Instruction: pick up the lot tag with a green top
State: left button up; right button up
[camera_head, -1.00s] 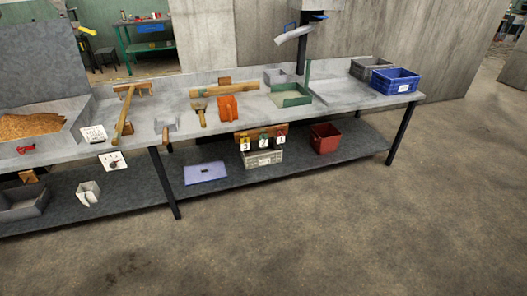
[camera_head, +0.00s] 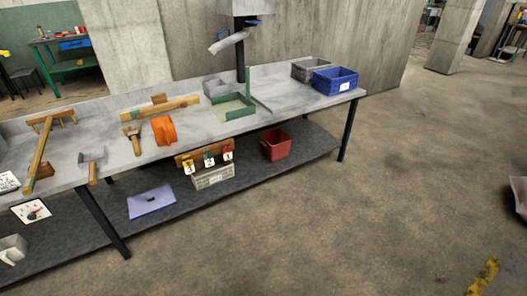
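The lot tag with a green top (camera_head: 209,159) hangs in the middle of a wooden rack (camera_head: 184,158) on the front edge of the bench. It is white below, with a dark number that looks like 2. A tag with a yellow top (camera_head: 189,167) hangs to its left, and a tag with a red top (camera_head: 228,153) to its right. Neither of my grippers shows in the head view.
The long grey bench (camera_head: 290,105) carries a blue crate (camera_head: 335,86), a green-edged tray (camera_head: 233,112), an orange item (camera_head: 164,130) and wooden tools. A grey crate (camera_head: 213,178) and red bin (camera_head: 275,150) stand on the lower shelf. Floor in front is clear.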

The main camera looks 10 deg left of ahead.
aim_at(209, 163)
jog(key=z, duration=0.7)
jog(key=i, duration=1.55)
jog(key=u, duration=0.75)
jog(key=i, duration=0.7)
jog(key=u, duration=0.75)
